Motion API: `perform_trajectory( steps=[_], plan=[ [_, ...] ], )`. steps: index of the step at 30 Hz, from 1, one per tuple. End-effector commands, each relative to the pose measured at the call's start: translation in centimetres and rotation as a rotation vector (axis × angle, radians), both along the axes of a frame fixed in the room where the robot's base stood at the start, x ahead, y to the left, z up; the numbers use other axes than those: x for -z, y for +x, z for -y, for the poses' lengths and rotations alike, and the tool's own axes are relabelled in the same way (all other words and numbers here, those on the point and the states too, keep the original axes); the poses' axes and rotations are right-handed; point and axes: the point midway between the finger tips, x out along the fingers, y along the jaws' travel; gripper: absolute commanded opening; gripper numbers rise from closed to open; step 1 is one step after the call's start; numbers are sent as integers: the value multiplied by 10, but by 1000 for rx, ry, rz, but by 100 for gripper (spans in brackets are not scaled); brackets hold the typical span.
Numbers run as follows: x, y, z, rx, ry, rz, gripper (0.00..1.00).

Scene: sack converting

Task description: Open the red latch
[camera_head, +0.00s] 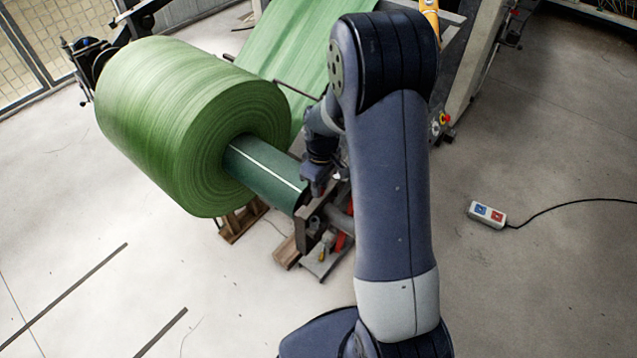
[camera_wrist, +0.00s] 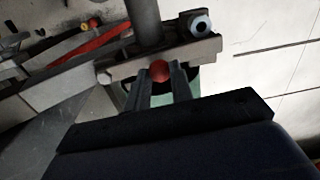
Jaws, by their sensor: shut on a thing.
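In the wrist view, the red latch shows as a round red knob (camera_wrist: 159,71) at a grey metal bar (camera_wrist: 125,72). My gripper (camera_wrist: 160,77) has its two fingers on either side of the knob and is shut on it. A grey shaft rises just behind the knob. In the head view, my gripper (camera_head: 312,190) is at the near end of the green roll's core, by the metal bracket (camera_head: 311,218); my arm hides part of this spot, and the knob cannot be made out there.
A big green roll (camera_head: 180,120) sits on its dark green core (camera_head: 262,172), left of my arm. A grey box with blue and red buttons (camera_head: 487,214) and a cable lies on the floor. The floor at right is mostly clear.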

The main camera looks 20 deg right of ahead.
Motion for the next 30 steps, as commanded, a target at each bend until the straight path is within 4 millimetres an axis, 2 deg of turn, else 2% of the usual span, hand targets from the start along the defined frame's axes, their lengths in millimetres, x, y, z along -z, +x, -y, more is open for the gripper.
perform_trajectory(
  steps=[15, 30],
  plan=[
    [0, -22, 28, -430, 9, 13, 0],
    [1, -30, 64, -885, 18, 27, 0]
  ],
)
